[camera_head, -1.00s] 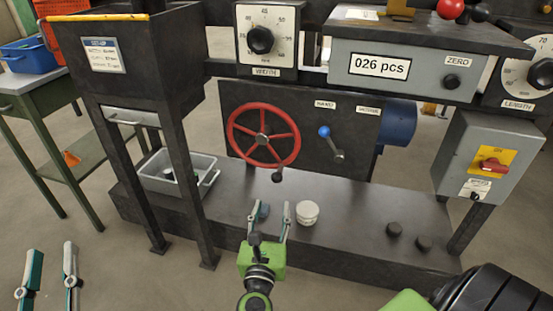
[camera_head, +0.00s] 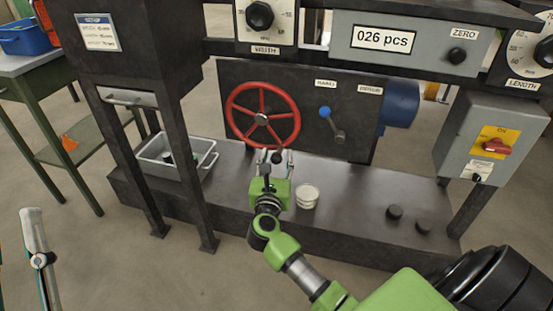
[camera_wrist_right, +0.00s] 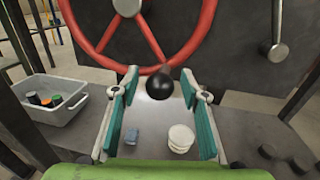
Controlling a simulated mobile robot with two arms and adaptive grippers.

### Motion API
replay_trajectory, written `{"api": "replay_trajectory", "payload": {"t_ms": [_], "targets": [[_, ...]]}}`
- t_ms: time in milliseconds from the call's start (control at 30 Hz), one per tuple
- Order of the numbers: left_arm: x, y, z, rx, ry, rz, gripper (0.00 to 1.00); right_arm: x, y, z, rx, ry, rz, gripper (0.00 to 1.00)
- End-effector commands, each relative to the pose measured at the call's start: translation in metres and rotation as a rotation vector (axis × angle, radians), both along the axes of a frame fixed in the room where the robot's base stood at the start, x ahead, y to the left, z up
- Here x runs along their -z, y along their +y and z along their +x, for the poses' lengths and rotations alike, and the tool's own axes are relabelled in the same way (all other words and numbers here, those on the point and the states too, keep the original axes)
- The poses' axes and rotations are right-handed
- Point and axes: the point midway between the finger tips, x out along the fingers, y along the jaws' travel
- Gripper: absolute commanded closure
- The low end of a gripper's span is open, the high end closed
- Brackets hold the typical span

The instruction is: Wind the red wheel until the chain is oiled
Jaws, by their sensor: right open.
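The red wheel (camera_head: 262,84) with spokes stands upright on a dark panel and shows large in the wrist view (camera_wrist_right: 204,30). A black ball knob (camera_wrist_right: 160,83) sticks out below the wheel's lower rim. My right gripper (camera_head: 278,159) is open just in front of the wheel's lower edge. In the wrist view the knob shows between its two spread fingers (camera_wrist_right: 159,76), with clear gaps on both sides; contact does not show. My left gripper (camera_head: 20,255) is cut off at the lower left, its fingers apart and empty. I see no chain.
A blue-knobbed lever (camera_head: 325,112) sits right of the wheel. A switch box (camera_head: 460,140) is at right. The counter (camera_head: 382,38) reads 026 pcs.

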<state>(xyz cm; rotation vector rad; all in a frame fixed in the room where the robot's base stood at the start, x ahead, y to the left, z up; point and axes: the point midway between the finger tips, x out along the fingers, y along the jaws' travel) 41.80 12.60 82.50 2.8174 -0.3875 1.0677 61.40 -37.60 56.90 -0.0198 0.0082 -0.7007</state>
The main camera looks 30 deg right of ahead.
Motion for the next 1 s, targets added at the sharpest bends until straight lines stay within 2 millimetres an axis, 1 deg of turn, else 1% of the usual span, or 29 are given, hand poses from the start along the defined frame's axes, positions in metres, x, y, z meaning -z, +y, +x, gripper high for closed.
{"api": "replay_trajectory", "payload": {"t_ms": [233,267,300,367,400,433,733,867,967,1000], "targets": [[-0.001,0.000,-0.001,0.000,-0.006,-0.002,0.71,0.000,-0.001,0.001,0.000,-0.001,-0.001,0.59],[-0.001,0.000,-0.001,0.000,-0.005,-0.001,0.71,0.000,-0.001,0.001,0.000,-0.001,-0.001,0.62],[-0.001,0.000,-0.001,0.000,-0.005,-0.001,0.71,0.000,-0.001,0.001,0.000,-0.001,-0.001,0.72],[-0.001,0.000,-0.001,0.000,-0.005,-0.001,0.71,0.000,-0.001,0.001,0.000,-0.001,-0.001,0.88],[-0.001,0.000,-0.001,0.000,-0.005,-0.001,0.71,0.000,-0.001,0.001,0.000,-0.001,-0.001,0.98],[-0.001,0.000,-0.001,0.000,-0.005,-0.001,0.71,0.000,-0.001,0.001,0.000,-0.001,-0.001,1.00],[-0.003,0.001,-0.004,0.000,-0.026,-0.008,0.71,0.001,0.000,0.001,0.000,-0.007,0.005,1.00],[-0.016,0.002,-0.019,0.008,-0.116,-0.036,0.71,0.003,0.000,0.002,0.000,-0.019,0.016,1.00],[-0.026,0.005,-0.035,0.012,-0.207,-0.064,0.71,0.005,0.001,0.004,0.000,-0.034,0.029,1.00],[-0.031,0.007,-0.044,0.015,-0.251,-0.076,0.71,0.005,0.001,0.004,0.000,-0.041,0.035,1.00]]}}
